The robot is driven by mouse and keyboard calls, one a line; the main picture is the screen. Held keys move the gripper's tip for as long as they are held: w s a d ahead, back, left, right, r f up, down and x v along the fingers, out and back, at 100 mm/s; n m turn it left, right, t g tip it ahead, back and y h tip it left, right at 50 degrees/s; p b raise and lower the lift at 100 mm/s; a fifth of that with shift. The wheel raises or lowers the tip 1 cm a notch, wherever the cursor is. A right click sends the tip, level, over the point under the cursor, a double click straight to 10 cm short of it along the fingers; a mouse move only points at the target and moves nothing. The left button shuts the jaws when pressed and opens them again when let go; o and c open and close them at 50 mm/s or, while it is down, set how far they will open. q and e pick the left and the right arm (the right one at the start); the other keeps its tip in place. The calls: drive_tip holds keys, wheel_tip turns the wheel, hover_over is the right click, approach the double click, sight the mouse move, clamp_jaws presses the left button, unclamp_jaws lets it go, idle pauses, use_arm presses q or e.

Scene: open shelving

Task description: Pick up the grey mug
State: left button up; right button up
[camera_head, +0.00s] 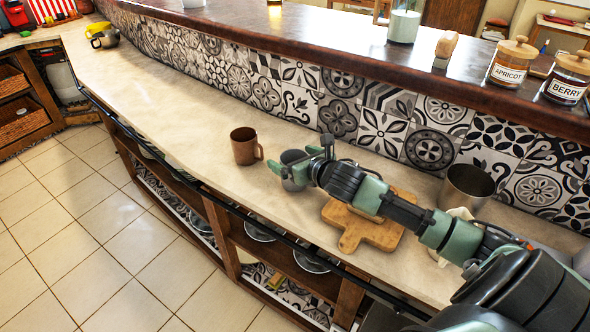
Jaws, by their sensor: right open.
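A small grey mug (289,184) stands upright on the pale counter, just right of a brown mug. My right gripper (308,162) is open at the grey mug's right side, with its fingers by the rim and partly covering the mug. Whether a finger touches the mug or reaches inside it, I cannot tell. My right arm comes in from the lower right. My left gripper is not in view.
The brown mug (244,147) stands close on the left. A wooden board (350,234) lies under my right arm, and a metal container (467,186) stands farther right. The tiled wall (430,146) rises behind.

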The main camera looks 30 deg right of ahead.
drive_tip(key=shift+x, duration=1.05)
drive_tip(key=c, duration=1.8)
drive_tip(key=shift+r, duration=0.15)
